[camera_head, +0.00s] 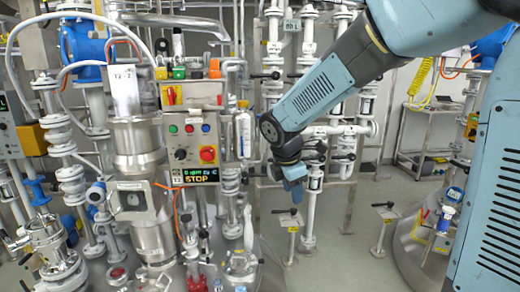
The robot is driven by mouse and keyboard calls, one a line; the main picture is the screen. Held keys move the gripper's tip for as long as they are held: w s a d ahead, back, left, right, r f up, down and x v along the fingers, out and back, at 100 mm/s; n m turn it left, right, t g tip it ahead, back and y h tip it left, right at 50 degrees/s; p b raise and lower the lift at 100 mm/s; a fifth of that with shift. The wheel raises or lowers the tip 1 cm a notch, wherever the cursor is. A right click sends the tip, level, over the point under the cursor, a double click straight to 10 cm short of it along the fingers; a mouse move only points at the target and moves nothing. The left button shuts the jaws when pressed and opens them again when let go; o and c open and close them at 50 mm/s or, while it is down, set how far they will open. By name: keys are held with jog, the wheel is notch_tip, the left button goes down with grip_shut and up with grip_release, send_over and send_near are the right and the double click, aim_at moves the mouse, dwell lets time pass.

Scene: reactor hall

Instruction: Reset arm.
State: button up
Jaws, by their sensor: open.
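My arm (320,92) comes in from the upper right, light blue and dark grey. It bends at an elbow near the top and runs down to the left to a dark wrist. My gripper (296,192) hangs below the wrist, pointing down, small and partly hidden by the wrist. It is open and I see nothing held in it. It hangs in front of the white pipes, to the right of the control panel.
A control panel (195,140) with coloured buttons, a red knob and a display reading STOP stands left of centre. Steel vessels and white pipes (310,205) crowd the left and middle. A metal cart (428,135) stands at the back right. Grey floor (345,262) is open below the gripper, with short valve posts.

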jog(key=s+d+r+m+t+y, duration=0.1)
jog(key=s+d+r+m, duration=0.3)
jog(key=s+d+m, duration=0.3)
jog(key=s+d+r+m+t+y, duration=0.1)
jog(key=s+d+r+m, duration=0.4)
jog(key=s+m, duration=0.8)
jog(key=d+m, duration=0.2)
jog(key=shift+s+d+t, duration=0.15)
jog(key=shift+d+t, duration=0.15)
